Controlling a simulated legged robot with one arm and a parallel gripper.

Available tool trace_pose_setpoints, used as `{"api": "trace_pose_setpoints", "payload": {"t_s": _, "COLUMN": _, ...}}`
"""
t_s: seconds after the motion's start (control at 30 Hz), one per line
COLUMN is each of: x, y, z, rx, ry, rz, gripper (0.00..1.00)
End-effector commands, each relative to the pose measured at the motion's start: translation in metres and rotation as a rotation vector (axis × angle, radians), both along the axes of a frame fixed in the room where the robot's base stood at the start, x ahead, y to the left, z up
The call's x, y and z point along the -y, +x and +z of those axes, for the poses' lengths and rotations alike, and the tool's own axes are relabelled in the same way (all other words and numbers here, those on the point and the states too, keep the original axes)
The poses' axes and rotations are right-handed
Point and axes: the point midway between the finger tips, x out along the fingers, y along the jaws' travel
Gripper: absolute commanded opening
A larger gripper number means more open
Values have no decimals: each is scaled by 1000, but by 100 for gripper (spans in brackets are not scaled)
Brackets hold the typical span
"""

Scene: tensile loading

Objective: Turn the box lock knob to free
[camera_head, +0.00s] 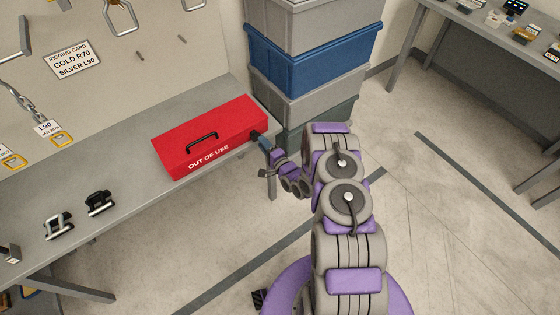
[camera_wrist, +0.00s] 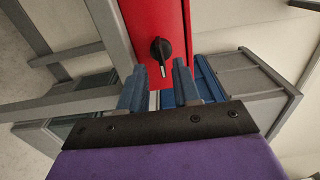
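The red box (camera_head: 212,135), lettered OUT OF USE, lies on the grey bench with a black handle on its lid. Its black lock knob (camera_wrist: 160,48) sits on the red end face in the wrist view, its pale pointer toward the bottom of that picture. The knob also shows, small and dark, at the box's right end in the head view (camera_head: 254,134). My gripper (camera_wrist: 159,66) is open, with one blue finger on each side of the knob's line. Gaps show beside the knob, and I see no contact. The head view shows my gripper (camera_head: 264,142) close to that end.
Stacked grey and blue crates (camera_head: 312,60) stand just behind the box's right end, close to my arm. Two small black clamp-like fittings (camera_head: 100,202) lie on the bench at left. A rigging card (camera_head: 73,60) hangs on the wall panel. Floor right of my arm is clear.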

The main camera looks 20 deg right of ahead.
Motion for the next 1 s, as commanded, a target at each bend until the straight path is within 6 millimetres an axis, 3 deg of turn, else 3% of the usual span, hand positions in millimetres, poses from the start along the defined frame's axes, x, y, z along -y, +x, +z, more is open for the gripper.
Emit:
{"api": "trace_pose_setpoints", "payload": {"t_s": 0.2, "x": 17, "y": -45, "z": 0, "rx": -5, "ry": 3, "rz": -4, "gripper": 32}}
{"api": "trace_pose_setpoints", "payload": {"t_s": 0.6, "x": 38, "y": -108, "z": 0, "rx": -3, "ry": 4, "rz": -5, "gripper": 32}}
{"api": "trace_pose_setpoints", "payload": {"t_s": 1.0, "x": 46, "y": -134, "z": -1, "rx": -2, "ry": 2, "rz": -2, "gripper": 32}}
